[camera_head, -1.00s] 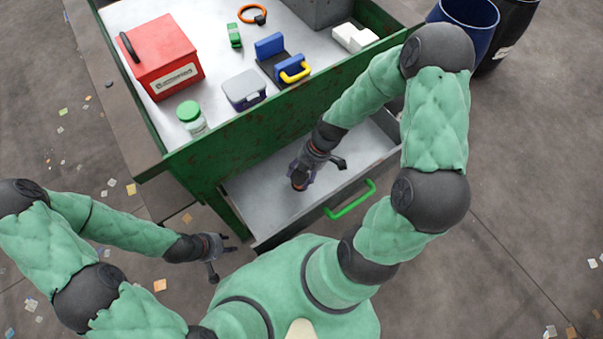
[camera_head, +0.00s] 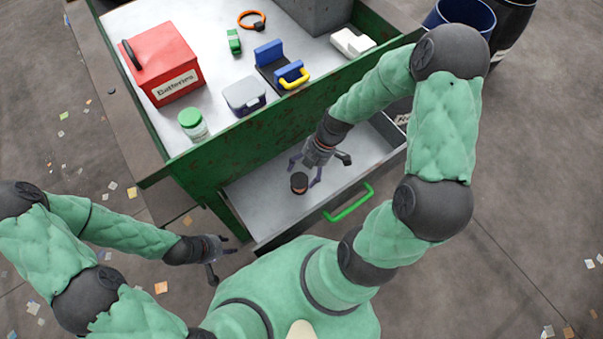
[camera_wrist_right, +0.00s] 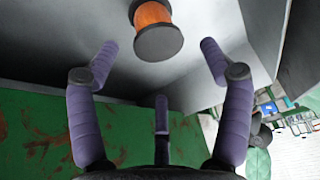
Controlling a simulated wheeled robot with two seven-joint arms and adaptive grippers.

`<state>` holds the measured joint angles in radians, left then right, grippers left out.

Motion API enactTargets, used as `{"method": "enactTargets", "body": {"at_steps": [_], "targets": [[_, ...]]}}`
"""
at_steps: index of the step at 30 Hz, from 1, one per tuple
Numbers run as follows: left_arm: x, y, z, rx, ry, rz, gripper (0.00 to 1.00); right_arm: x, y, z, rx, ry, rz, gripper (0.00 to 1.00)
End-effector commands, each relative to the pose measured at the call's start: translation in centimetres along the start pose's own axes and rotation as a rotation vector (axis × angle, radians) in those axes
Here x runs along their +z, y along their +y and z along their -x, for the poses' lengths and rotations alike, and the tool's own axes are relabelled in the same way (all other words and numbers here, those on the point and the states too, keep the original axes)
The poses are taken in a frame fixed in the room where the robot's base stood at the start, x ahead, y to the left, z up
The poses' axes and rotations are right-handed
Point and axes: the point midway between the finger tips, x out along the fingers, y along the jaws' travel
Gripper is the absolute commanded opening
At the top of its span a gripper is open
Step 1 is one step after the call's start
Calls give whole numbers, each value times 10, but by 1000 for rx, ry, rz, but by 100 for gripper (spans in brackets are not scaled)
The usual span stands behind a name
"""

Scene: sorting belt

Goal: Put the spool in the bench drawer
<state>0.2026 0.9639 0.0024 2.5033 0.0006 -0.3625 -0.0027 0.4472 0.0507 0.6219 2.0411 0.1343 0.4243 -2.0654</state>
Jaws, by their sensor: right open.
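The spool (camera_head: 299,183) is small, with dark ends and an orange-brown winding. It stands on the floor of the open bench drawer (camera_head: 262,208), and it also shows in the right wrist view (camera_wrist_right: 154,14). My right gripper (camera_head: 318,168) is open and empty over the drawer, just beyond the spool in the head view. In the right wrist view its spread fingers are apart from the spool. My left gripper (camera_head: 222,258) hangs empty outside the drawer, at the lower left, with its fingers apart.
The drawer has a green handle (camera_head: 349,202) on its front. On the green bench above stand a red box (camera_head: 165,68), a jar with a green lid (camera_head: 192,125), a grey case (camera_head: 245,95) and a blue and yellow item (camera_head: 282,66). Blue bins (camera_head: 462,16) stand at the upper right.

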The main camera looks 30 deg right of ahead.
Motion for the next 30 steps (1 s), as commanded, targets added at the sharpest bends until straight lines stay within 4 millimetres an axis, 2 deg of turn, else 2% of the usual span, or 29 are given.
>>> {"method": "enactTargets", "body": {"at_steps": [1, 3, 9, 12, 18, 30], "targets": [[0, 3, 8, 0, 0, 0, 40, -1, 1, 16, 5, -2, 0, 80], [0, 5, 13, 0, 0, 0, 40, -1, 1, 30, 5, -2, 0, 80], [1, 8, 24, 0, 0, 0, 40, -1, 1, 62, 3, -1, -1, 80], [1, 10, 27, 0, 0, 0, 40, 0, 0, 71, 1, 0, 0, 80], [1, 10, 28, 0, 0, 0, 40, 0, 0, 78, 0, 0, 1, 80], [1, 10, 28, 0, 0, 0, 40, 0, 0, 78, 0, 0, 1, 80]]}}
